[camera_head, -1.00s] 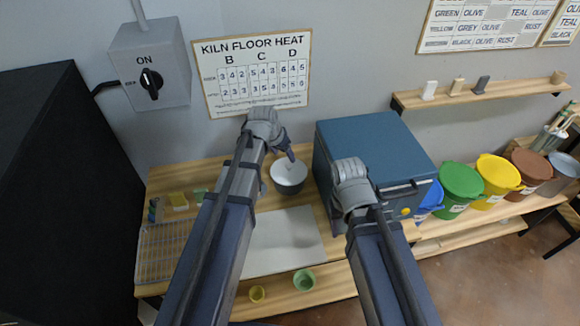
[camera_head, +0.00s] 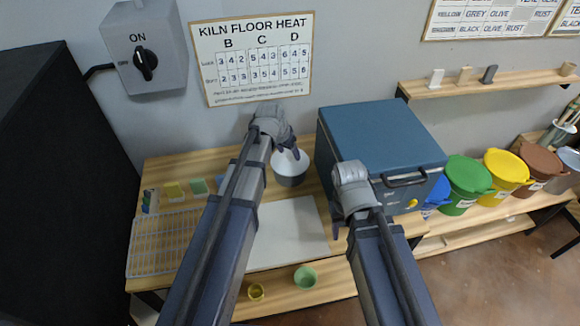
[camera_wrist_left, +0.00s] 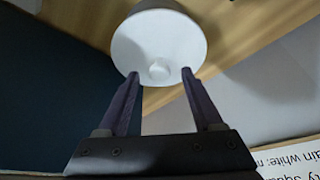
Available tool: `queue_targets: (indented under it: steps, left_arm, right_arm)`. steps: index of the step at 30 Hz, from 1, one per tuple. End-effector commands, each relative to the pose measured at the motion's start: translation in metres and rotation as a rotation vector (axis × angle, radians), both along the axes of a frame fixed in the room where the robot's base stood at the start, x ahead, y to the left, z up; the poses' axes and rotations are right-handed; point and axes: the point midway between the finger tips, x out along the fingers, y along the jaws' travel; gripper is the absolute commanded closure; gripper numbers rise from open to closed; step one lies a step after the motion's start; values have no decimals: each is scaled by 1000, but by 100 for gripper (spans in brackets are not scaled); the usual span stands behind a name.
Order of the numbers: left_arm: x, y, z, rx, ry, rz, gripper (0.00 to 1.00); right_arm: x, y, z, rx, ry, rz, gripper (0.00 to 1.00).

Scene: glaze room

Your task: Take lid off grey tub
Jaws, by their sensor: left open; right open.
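The grey tub (camera_head: 291,181) stands on the wooden bench, left of the blue kiln-like box, with a white lid (camera_head: 299,165) on top. In the left wrist view the lid (camera_wrist_left: 135,45) is a round white disc with a small knob (camera_wrist_left: 158,72). My left gripper (camera_head: 289,151) is open over the lid. In the wrist view its fingertips (camera_wrist_left: 160,75) appear on either side of the knob; I cannot tell if they touch it. My right gripper (camera_head: 352,178) is open in front of the blue box, its fingers mostly hidden.
The blue box (camera_head: 380,135) stands close to the tub's right. A pale board (camera_head: 290,235) lies in front, with a green cup (camera_head: 304,278) and yellow cup (camera_head: 256,292) nearer. A wire rack (camera_head: 160,245) is left. Coloured buckets (camera_head: 465,177) line the right.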

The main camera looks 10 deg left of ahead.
Motion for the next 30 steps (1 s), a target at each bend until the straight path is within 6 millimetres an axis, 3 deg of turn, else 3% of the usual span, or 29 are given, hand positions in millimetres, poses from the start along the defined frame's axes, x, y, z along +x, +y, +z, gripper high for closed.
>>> queue_targets:
  steps: [2,10,27,30]
  left_arm:
    - [3,-1,-10,0,0,-1,33]
    - [4,-2,-9,0,0,0,34]
    - [3,-2,-9,0,0,0,98]
    - [3,-2,-9,0,0,0,100]
  right_arm:
    - [0,0,-10,0,0,0,50]
    - [0,0,-9,0,0,0,50]
    - [0,0,-9,0,0,0,50]
    - [0,0,-9,0,0,0,50]
